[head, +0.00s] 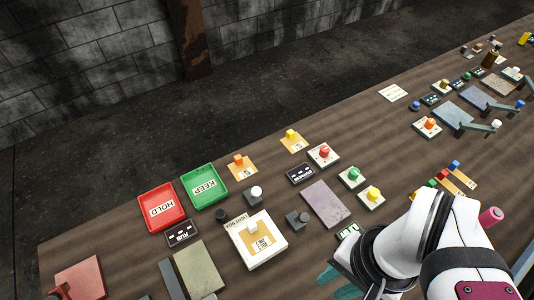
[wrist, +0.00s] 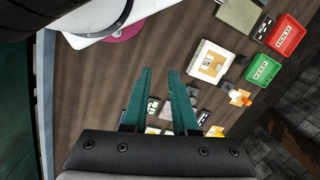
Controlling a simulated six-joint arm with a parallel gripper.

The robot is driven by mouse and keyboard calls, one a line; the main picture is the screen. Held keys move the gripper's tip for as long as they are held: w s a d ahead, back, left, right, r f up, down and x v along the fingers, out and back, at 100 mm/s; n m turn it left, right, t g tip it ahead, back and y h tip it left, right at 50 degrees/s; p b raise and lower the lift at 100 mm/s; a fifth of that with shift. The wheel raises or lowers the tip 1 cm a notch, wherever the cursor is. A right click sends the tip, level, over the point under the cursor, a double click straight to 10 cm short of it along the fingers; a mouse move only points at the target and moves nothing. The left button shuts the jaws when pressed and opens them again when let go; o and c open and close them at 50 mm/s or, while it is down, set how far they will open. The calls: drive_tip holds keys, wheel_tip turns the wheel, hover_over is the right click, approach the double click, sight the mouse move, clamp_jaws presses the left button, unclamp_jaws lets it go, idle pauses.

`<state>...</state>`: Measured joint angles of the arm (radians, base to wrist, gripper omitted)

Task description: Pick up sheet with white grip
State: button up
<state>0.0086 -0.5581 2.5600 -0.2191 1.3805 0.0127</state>
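A tan sheet (head: 262,243) with a pale block, apparently a white grip (head: 253,228), lies on the white light box (head: 275,249) in the head view. In the wrist view the light box (wrist: 198,72) is at upper right, with the tan sheet (wrist: 212,65) on it. My gripper (wrist: 160,72) has two green fingers standing apart with nothing between them. Its teal fingertips show at the bottom of the head view (head: 338,278), to the right of the light box and apart from it.
Red HOLD tray (head: 170,218) and green KEEP tray (head: 212,196) stand beyond the light box. Sheets with orange (head: 238,160) and yellow (head: 290,134) grips lie farther back. A white knob (head: 256,192) and a dark block (head: 298,219) stand near the light box. Buttons crowd the right.

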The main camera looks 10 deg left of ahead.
drive_tip(key=o, duration=0.4)
drive_tip(key=shift+o, duration=0.2)
drive_tip(key=m+h, duration=0.2)
drive_tip(key=h, duration=0.9)
hover_over(248, 228)
drive_tip(key=s+d, duration=0.4)
drive_tip(key=d, duration=0.1)
wheel_tip(248, 228, down, 4)
drive_tip(key=s+a+f+m+t, duration=0.1)
drive_tip(key=s+a+f+t, duration=0.3)
drive_tip(key=a, duration=0.3)
drive_tip(key=s+a+f+t, duration=0.1)
drive_tip(key=a+f+t, duration=0.4)
drive_tip(key=a+t, duration=0.15)
drive_tip(key=shift+g, duration=0.35)
drive_tip(key=x, duration=1.5)
drive_tip(key=shift+a+f, duration=0.2)
